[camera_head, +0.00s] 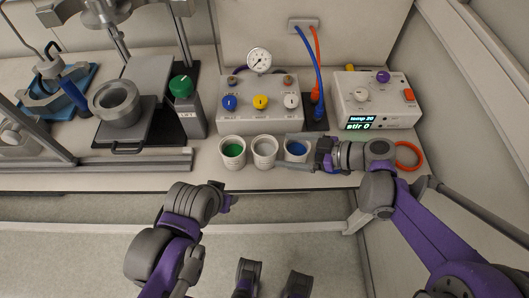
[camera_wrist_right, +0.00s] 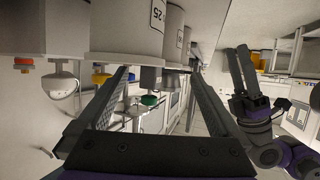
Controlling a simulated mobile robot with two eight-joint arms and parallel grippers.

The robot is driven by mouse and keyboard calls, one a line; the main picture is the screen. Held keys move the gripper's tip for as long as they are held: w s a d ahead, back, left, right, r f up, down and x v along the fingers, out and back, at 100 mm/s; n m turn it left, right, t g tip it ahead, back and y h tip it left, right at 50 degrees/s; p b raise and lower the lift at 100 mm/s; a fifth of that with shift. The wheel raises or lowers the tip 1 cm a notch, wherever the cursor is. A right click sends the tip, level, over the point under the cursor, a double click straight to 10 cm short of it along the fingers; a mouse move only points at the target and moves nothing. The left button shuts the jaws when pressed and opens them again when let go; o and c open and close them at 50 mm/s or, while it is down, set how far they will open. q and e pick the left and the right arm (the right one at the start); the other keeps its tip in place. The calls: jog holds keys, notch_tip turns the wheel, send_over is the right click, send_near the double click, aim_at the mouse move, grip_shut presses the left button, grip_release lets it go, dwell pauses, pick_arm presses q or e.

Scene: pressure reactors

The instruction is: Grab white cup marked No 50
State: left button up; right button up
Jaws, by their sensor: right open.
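My left gripper (camera_wrist_right: 240,70) is away from the cups.
Behind the cups is a knobbed control panel (camera_head: 262,108) with a gauge (camera_head: 259,60). A stirrer box (camera_head: 376,101) and an orange ring (camera_head: 408,155) are at right. Floor in front is clear.

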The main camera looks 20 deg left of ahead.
aim_at(255, 145)
jog(key=x, duration=0.5)
jog(key=shift+a+r, duration=0.1)
jog(key=shift+a, duration=0.15)
jog(key=c, duration=1.3)
